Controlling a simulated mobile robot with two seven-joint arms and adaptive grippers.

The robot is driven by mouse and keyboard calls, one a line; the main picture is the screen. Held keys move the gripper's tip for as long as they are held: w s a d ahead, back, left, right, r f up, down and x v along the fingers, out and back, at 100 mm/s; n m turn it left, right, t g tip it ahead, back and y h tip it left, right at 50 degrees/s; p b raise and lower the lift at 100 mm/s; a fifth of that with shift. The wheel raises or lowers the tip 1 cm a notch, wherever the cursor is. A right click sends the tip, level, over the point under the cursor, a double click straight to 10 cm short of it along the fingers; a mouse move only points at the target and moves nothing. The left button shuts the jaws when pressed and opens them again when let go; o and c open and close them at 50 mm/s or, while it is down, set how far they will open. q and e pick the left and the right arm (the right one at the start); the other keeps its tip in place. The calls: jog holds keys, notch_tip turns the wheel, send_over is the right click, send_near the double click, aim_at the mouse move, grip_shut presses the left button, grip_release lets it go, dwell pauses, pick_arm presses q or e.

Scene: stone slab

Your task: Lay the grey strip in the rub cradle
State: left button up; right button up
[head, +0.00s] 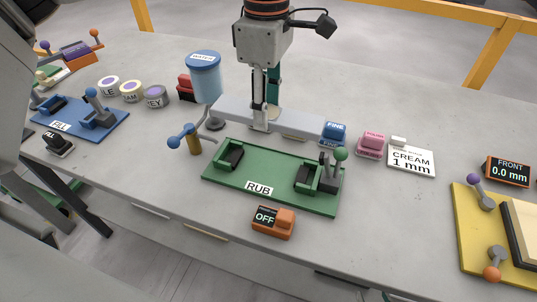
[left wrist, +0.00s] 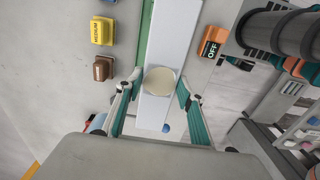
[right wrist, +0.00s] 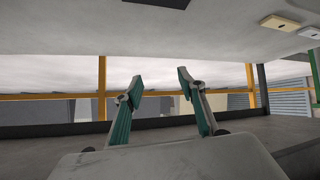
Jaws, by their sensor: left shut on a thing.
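The grey strip (head: 235,108) is a long, pale flat bar. In the head view it spans behind the green rub cradle (head: 262,173), roughly along its length. My left gripper (head: 266,112) is shut on it near its middle, pointing down. In the left wrist view the strip (left wrist: 176,35) runs between the fingers (left wrist: 160,88), with a round cream disc on it. A green edge of the cradle (left wrist: 146,20) shows beside it. The cradle has two dark-lined end supports, and its bed is bare. My right gripper (right wrist: 155,85) is open and empty, away from the slab.
A lever with blue knobs (head: 188,136) stands left of the cradle, and one with a green knob (head: 340,156) at its right end. An orange OFF box (head: 273,222) sits in front. FINE (head: 334,132) and pink (head: 371,145) blocks stand right. A blue cup (head: 205,75) is behind left.

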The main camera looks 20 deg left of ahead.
pick_arm(q)
notch_tip(320, 180, down, 10)
jog(key=shift+w+r+b, duration=0.1)
jog(key=shift+b, duration=0.25)
notch_tip(320, 180, down, 4)
jog(key=shift+f, duration=0.2)
jog(key=shift+r, duration=0.1)
pick_arm(e)
jog(key=shift+w+d+f, duration=0.1)
jog(key=shift+w+d, duration=0.1)
jog(key=shift+w, duration=0.4)
pick_arm(q)
jog(key=shift+f, duration=0.2)
jog(key=o, duration=1.4)
jog(key=shift+o, duration=0.2)
pick_arm(e)
jog(key=shift+s+f, duration=0.15)
jog(key=shift+s, duration=0.2)
pick_arm(q)
jog(key=shift+r, duration=0.1)
pick_arm(e)
jog(key=shift+w, duration=0.1)
